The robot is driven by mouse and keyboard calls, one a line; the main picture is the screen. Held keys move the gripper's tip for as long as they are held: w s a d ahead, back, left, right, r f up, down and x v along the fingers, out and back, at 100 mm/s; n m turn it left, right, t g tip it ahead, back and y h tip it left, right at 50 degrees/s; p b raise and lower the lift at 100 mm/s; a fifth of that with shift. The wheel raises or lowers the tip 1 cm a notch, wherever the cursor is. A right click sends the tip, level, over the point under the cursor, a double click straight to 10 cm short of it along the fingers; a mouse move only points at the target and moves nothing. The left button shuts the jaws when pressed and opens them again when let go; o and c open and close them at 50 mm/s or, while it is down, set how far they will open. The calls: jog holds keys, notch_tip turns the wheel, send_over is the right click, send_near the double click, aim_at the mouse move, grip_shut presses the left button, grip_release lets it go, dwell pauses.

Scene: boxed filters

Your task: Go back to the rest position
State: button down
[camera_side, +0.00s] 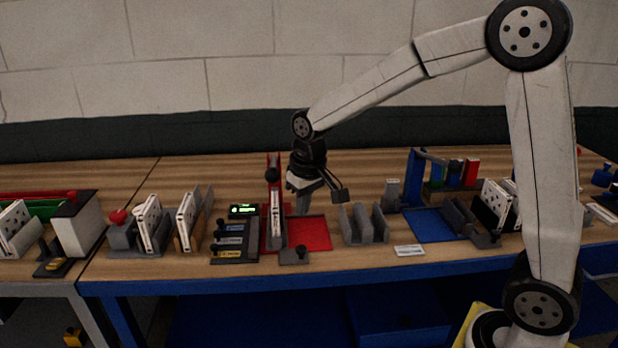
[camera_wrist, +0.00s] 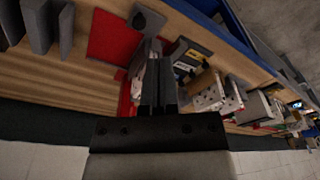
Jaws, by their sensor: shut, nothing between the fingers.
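My gripper (camera_side: 303,208) is shut and empty. In the side view it points down above the red pad (camera_side: 312,236), just right of a red fixture (camera_side: 272,215) with a white filter-like piece standing in it. In the wrist view my gripper's fingers (camera_wrist: 157,60) lie together in the middle, and the red pad (camera_wrist: 108,38) shows beside them. The fingers hide part of the red fixture there. Whether the fingertips touch anything below cannot be told.
A grey slotted holder (camera_side: 362,226) stands right of the red pad, then a blue pad (camera_side: 431,226). A dark block with a lit green display (camera_side: 243,210) is on the left. White boxed filters (camera_side: 150,222) stand further left. The air above the table is mostly clear.

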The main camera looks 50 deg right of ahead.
jog(key=s+a+f+n+t, duration=0.1)
jog(key=s+f, duration=0.7)
jog(key=s, duration=0.6)
